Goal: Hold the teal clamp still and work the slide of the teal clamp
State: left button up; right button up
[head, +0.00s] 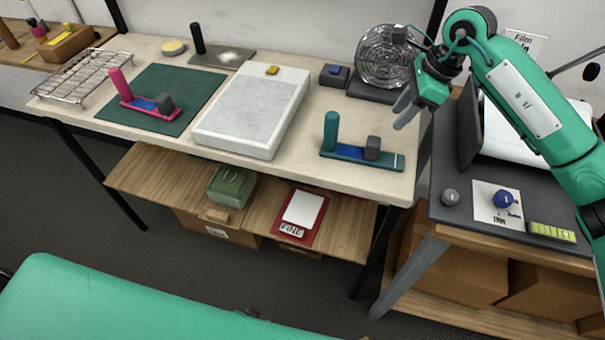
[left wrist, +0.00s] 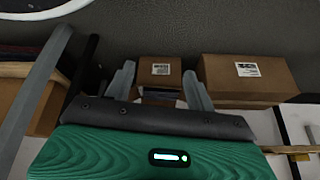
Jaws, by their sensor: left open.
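The teal clamp (head: 331,133) sits at the front right of the long table. It has a teal base, an upright post at its left end, a blue strip and a dark grey block, the slide (head: 372,147), towards its right end. My right gripper (head: 403,110) hangs above and to the right of the clamp, apart from it; its fingers overlap in this view, so its opening is unclear. My left gripper (left wrist: 160,85) shows only in the left wrist view, open with nothing between its fingers, facing cardboard boxes. The clamp is not in that view.
A pink clamp (head: 118,80) stands on a green mat (head: 195,85). A white slab (head: 250,115) lies mid-table, left of the teal clamp. A wire-and-disc device (head: 385,55) stands behind my right gripper. A grey side table (head: 440,205) is at right. A lower shelf (head: 150,175) holds boxes.

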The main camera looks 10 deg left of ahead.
pick_arm(q)
jog(key=w+d+r+t, duration=0.3)
jog(key=w+d+r, duration=0.1)
jog(key=w+r, duration=0.75)
jog(key=t+h, duration=0.4)
jog(key=t, duration=0.5)
send_near(327, 142)
jog(key=shift+m, duration=0.3)
jog(key=x, duration=1.1)
jog(key=shift+w+d, duration=0.1)
jog(key=shift+w, duration=0.1)
